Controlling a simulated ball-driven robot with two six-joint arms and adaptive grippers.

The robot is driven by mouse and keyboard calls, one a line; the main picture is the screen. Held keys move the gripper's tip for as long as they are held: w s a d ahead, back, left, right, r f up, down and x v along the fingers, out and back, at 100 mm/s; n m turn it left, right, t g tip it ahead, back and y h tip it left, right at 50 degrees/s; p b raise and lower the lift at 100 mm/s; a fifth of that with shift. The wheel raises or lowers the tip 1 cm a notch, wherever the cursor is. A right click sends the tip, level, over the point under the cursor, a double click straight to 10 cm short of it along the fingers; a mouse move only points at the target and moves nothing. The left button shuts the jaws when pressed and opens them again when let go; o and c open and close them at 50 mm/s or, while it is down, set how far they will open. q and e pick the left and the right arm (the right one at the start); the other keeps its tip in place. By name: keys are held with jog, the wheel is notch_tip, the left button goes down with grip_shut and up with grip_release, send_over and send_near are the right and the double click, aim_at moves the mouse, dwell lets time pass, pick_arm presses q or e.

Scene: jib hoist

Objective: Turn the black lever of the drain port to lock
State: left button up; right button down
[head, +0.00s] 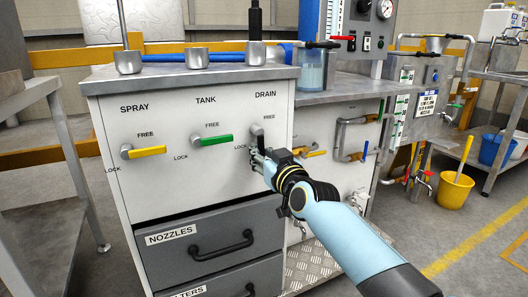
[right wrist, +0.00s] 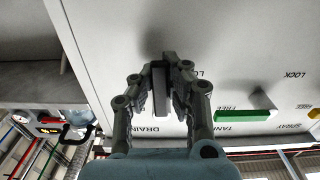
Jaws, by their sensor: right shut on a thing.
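The drain port (head: 257,130) sits on the white cabinet front under the DRAIN label, with FREE printed above it and LOCK to its lower left. Its black lever (head: 261,141) appears to slant down from the port, and its lower part is hidden by my right gripper (head: 256,160). In the right wrist view, the fingers of my right gripper (right wrist: 168,92) are shut around the dark lever (right wrist: 160,92), close to the panel. The exact angle of the lever is hard to tell. My left gripper is not in view.
To the left are the tank port's green lever (head: 212,140) and the spray port's yellow lever (head: 147,152), both pointing right. The NOZZLES drawer (head: 208,243) lies below. Metal cups (head: 195,57) stand on the cabinet top. A grey table (head: 40,85) is at the left.

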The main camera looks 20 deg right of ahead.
jog(key=shift+s+a+f, duration=0.1)
jog(key=shift+f, duration=0.15)
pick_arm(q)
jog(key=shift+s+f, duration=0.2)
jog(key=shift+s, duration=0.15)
pick_arm(e)
jog(key=shift+m, duration=0.3)
jog(key=c, duration=1.3)
grip_release()
jog(key=shift+r, duration=0.15)
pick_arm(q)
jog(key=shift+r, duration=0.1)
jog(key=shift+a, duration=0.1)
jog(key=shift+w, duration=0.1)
pick_arm(e)
jog(key=s, duration=1.2)
jog(key=shift+d, duration=0.2)
